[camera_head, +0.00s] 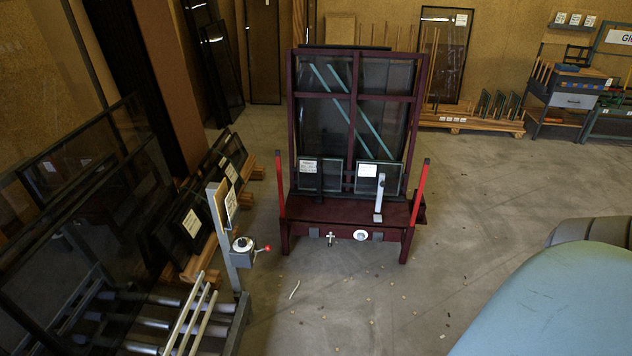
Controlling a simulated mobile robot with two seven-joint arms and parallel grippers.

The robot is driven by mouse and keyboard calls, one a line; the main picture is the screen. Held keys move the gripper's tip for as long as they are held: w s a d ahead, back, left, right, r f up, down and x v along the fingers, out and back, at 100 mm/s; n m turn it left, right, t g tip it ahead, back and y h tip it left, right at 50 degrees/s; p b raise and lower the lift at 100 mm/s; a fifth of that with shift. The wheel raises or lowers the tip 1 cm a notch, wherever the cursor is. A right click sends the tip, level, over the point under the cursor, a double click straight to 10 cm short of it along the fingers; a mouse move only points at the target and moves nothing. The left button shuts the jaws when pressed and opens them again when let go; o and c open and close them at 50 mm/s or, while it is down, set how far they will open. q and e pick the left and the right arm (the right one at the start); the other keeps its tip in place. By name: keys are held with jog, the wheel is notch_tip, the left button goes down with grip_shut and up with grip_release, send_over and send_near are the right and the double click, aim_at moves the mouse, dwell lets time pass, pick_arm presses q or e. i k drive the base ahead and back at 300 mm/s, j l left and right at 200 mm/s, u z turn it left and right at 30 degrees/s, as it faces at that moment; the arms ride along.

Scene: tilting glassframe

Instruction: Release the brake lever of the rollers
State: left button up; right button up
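A short lever with a red knob (267,248) sticks out to the right from a small grey box with a round top (243,247). The box is on an upright grey post (220,235) at the lower left. Below and left of the post are grey rollers (165,318) in a dark frame, and large dark glass panes rise at the far left. Whether the lever is set or released cannot be told. Neither of my grippers is in view.
A dark red tilting frame (290,170) holding glass panes stands at the centre, with red upright bars at both sides. Panes on wooden skids (190,268) line the left. A workbench (575,99) stands far right. The concrete floor (340,310) right of the lever is mostly clear.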

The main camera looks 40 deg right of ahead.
aim_at(267, 247)
jog(key=z, duration=1.05)
jog(key=i+l+u, duration=0.1)
jog(key=u, duration=0.55)
jog(key=i+l+u, duration=0.3)
jog(key=i+l, duration=0.15)
jog(key=l, duration=0.2)
jog(key=i+l+u, duration=0.2)
jog(key=l, duration=0.15)
jog(key=i+l, duration=0.15)
jog(key=l, duration=0.25)
jog(key=i+l, duration=0.2)
jog(key=l, duration=0.15)
jog(key=i+l, duration=0.15)
jog(key=l, duration=0.25)
jog(key=i+l, duration=0.2)
jog(key=l, duration=0.15)
jog(key=i+l, duration=0.15)
jog(key=l, duration=0.25)
